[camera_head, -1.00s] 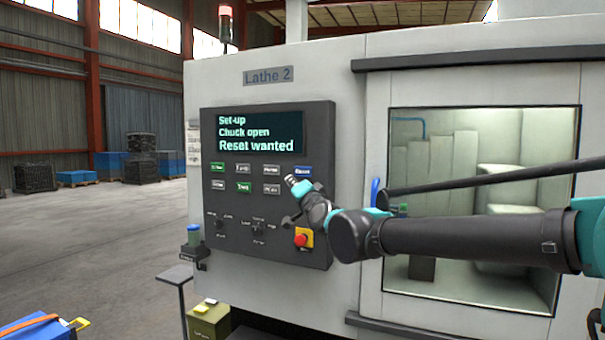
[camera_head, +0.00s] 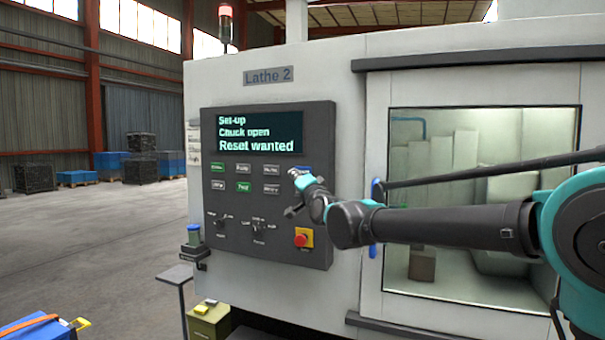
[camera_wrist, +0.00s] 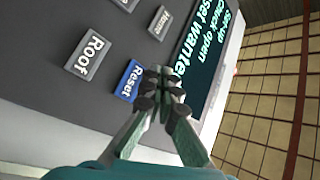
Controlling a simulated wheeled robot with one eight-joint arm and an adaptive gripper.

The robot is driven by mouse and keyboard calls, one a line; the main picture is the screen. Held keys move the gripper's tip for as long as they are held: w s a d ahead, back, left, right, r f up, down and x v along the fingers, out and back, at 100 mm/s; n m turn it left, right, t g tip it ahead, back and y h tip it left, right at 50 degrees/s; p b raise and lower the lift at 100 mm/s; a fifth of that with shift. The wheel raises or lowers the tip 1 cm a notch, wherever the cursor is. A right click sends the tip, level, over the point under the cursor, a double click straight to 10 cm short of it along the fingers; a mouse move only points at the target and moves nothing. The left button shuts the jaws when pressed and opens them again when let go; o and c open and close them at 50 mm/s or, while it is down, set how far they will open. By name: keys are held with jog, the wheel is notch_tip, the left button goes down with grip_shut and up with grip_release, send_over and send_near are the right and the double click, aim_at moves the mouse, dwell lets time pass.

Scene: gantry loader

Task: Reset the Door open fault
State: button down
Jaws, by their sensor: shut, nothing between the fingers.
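The control panel (camera_head: 212,150) of the lathe has a screen (camera_head: 290,120) reading "Set-up", "Chuck open", "Reset wanted". The blue Reset button (camera_wrist: 130,80) is at the right end of the upper button row; in the head view only a blue edge of it (camera_head: 306,169) shows behind my gripper (camera_head: 296,174). In the wrist view my gripper (camera_wrist: 161,74) is shut and empty, its tips overlapping the button's edge on the screen side. I cannot tell whether they touch it. The lathe door (camera_head: 480,90) looks shut, its blue handle (camera_head: 373,250) partly behind my arm.
The Roof button (camera_wrist: 88,55) and Home button (camera_wrist: 159,22) are close to Reset. A red emergency stop (camera_head: 302,240) on yellow and several knobs sit below. A red lamp (camera_head: 225,12) tops the machine.

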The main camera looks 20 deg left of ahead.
aim_at(298, 170)
jog(key=shift+w+d, duration=0.15)
jog(key=shift+w, duration=1.75)
jog(key=shift+w, duration=0.4)
jog(key=shift+w+d, duration=0.1)
jog(key=shift+w, duration=0.3)
dwell(0.6)
jog(key=shift+s, duration=0.8)
jog(key=shift+s, duration=0.1)
jog(key=shift+s+a, duration=0.15)
jog(key=shift+s, duration=1.1)
jog(key=shift+s+a, duration=0.1)
jog(key=shift+s, duration=1.1)
jog(key=shift+f, duration=0.1)
